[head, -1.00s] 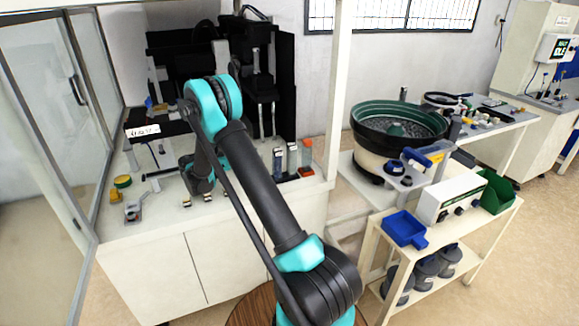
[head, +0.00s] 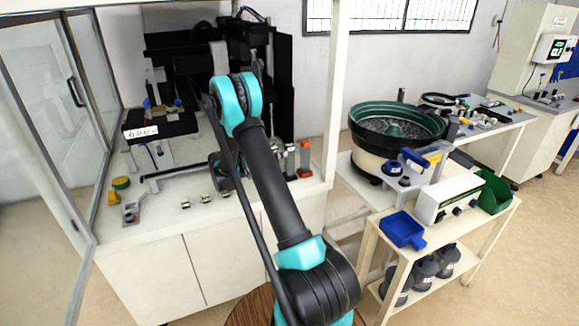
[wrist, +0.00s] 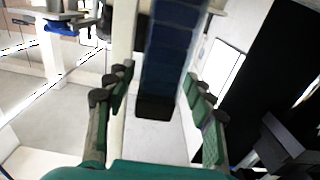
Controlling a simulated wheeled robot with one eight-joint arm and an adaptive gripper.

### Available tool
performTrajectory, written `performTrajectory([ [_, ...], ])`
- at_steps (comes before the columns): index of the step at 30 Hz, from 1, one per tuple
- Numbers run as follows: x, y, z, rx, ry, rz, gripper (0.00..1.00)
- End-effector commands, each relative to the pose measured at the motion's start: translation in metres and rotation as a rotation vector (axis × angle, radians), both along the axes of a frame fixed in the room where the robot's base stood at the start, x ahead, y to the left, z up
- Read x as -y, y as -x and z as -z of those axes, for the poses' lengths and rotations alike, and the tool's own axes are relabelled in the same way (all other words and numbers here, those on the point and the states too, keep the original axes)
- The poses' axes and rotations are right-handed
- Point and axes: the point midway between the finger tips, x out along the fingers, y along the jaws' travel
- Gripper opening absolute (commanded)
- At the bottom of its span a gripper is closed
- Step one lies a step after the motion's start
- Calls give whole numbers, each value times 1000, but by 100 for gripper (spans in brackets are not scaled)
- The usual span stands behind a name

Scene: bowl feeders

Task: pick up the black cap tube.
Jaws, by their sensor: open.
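The black cap tube (wrist: 168,50) shows in the wrist view as a long blue body with a black end nearest the camera. My gripper (wrist: 158,82) is open, with one green, dark-tipped finger on each side of the tube. Gaps show between the fingers and the tube, so it does not look gripped. In the head view my arm hides the gripper's fingers and most of this tube.
A white post (head: 336,100) rises at the bench edge. Small parts (head: 208,197) lie along the front. A bowl feeder (head: 375,150) stands farther right.

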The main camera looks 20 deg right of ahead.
Motion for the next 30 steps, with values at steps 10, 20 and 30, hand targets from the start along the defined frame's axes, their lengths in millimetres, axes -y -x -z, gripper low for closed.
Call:
performTrajectory([
  [10, 40, 5, 1, 0, 0, 3, 53],
  [20, 51, 4, 1, 1, 0, 1, 53],
  [30, 51, 4, 1, 1, 0, 1, 11],
])
